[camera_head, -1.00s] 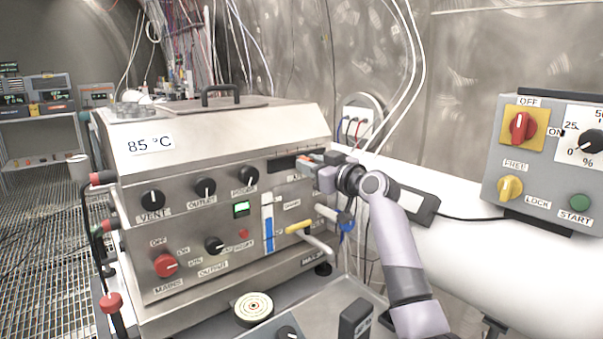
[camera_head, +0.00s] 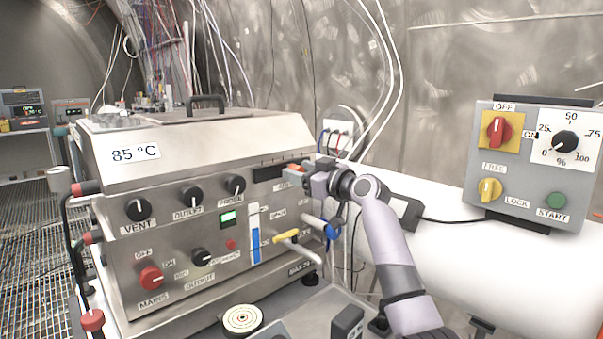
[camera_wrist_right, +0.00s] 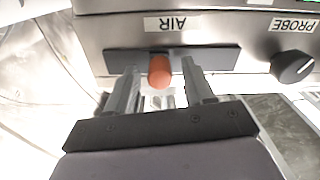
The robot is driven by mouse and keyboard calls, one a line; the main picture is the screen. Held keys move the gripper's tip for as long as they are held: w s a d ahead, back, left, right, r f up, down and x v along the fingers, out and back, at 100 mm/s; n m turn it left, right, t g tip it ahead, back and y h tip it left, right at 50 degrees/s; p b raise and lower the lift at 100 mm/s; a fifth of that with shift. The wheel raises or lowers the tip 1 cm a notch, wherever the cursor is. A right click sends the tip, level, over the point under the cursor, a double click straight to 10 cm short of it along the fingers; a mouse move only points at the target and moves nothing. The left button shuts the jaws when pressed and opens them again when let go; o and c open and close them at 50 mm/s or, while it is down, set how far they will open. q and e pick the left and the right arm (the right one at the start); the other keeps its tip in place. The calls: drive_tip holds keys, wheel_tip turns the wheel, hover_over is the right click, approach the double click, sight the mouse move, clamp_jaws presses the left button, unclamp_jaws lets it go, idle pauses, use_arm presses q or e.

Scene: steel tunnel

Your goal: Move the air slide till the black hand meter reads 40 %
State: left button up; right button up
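The air slide is a black slot (camera_head: 270,173) in the upper right of the steel machine's front. In the right wrist view the slot (camera_wrist_right: 222,60) lies under the AIR label, with an orange-red knob (camera_wrist_right: 159,72) standing out of it. My right gripper (camera_wrist_right: 163,84) is open, its fingers on either side of the knob with a gap at each. In the head view this gripper (camera_head: 297,178) hides the slot's right end. A black pointer knob (camera_head: 565,142) on a 0–100 % dial points low, near 0. I cannot make out a separate black-hand meter. My left gripper is not in view.
The machine's front has several black knobs, a red mains knob (camera_head: 151,278), a yellow lever (camera_head: 286,237) and a blue-and-white strip (camera_head: 255,235). A grey control box (camera_head: 530,190) stands at right on a white pipe. A round target disc (camera_head: 242,320) lies below.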

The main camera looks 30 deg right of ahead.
drive_tip(key=s+d+b, duration=0.1)
drive_tip(key=s, duration=0.6)
drive_tip(key=shift+b, duration=0.3)
idle(0.5)
drive_tip(key=shift+s, duration=0.15)
